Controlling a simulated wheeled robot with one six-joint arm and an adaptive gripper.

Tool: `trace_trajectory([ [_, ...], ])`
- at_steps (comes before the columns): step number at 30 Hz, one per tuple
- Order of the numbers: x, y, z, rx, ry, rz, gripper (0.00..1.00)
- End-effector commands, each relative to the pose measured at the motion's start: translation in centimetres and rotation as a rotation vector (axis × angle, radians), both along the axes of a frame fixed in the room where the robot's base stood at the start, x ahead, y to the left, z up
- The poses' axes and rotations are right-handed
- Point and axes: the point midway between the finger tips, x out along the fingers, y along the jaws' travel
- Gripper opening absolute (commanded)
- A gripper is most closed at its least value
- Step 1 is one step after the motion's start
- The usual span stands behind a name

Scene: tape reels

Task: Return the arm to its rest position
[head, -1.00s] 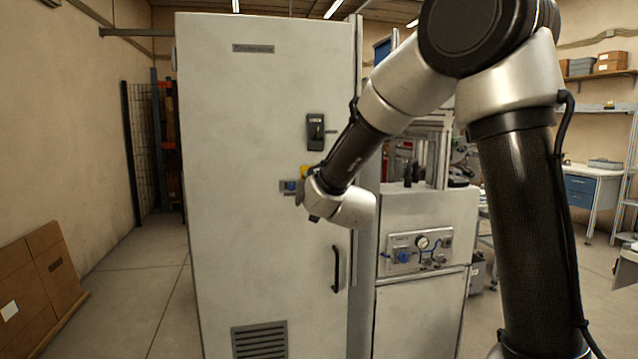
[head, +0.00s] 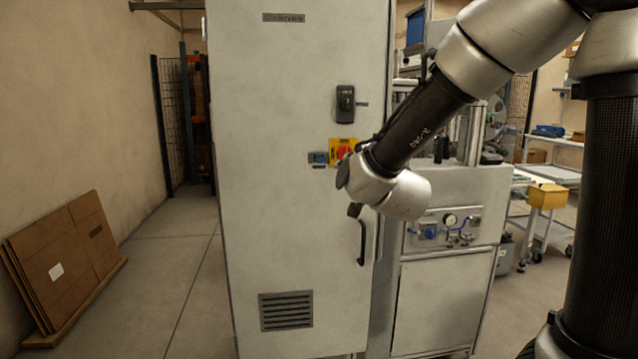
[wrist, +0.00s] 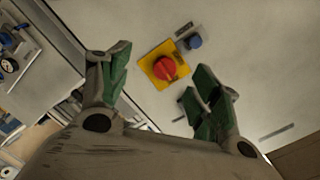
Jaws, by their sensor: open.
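My arm reaches in from the right in the head view, bent down at the elbow, with its wrist in front of the tall grey cabinet (head: 270,200). My gripper (wrist: 157,85) shows in the wrist view with its green-padded fingers spread wide and nothing between them. In the head view the fingers are hidden behind the wrist. A red rotary switch (wrist: 165,68) on a yellow plate lies beyond the gap between the fingers, apart from them. The switch also shows in the head view (head: 343,151), partly covered by my wrist. A blue knob (wrist: 194,41) sits beside it.
The cabinet has a black latch (head: 345,104), a door handle (head: 362,242) and a vent (head: 286,311). A machine with a gauge panel (head: 447,228) stands right of it. Flat cardboard (head: 65,260) leans at the left wall. The floor (head: 165,275) left of the cabinet is clear.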

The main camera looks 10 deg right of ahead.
Motion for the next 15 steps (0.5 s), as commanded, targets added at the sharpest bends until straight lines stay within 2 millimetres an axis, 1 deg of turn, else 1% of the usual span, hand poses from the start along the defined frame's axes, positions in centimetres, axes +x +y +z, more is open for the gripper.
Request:
trace_trajectory([
  [1, -0.3, 1.0, -1.9, -0.051, 0.079, 0.054, 0.63],
  [2, -0.8, 1.7, -3.4, -0.089, 0.14, 0.098, 0.63],
  [3, -1.7, 2.7, -5.6, -0.15, 0.229, 0.166, 0.63],
  [4, -2.6, 3.4, -7.0, -0.198, 0.291, 0.222, 0.63],
  [5, -3.7, 3.9, -8.1, -0.246, 0.353, 0.282, 0.63],
  [6, -5.5, 4.1, -9.4, -0.311, 0.432, 0.357, 0.63],
  [7, -6.9, 4.0, -10.2, -0.358, 0.488, 0.409, 0.63],
  [8, -8.4, 3.6, -10.8, -0.403, 0.542, 0.459, 0.63],
  [9, -10.5, 2.8, -11.3, -0.465, 0.609, 0.523, 0.63],
  [11, -13.8, 1.0, -11.8, -0.553, 0.708, 0.61, 0.63],
  [12, -16.2, -0.6, -11.8, -0.61, 0.772, 0.66, 0.63],
  [14, -20.0, -3.4, -11.4, -0.689, 0.867, 0.721, 0.63],
  [15, -22.6, -5.6, -10.9, -0.737, 0.928, 0.75, 0.63],
])
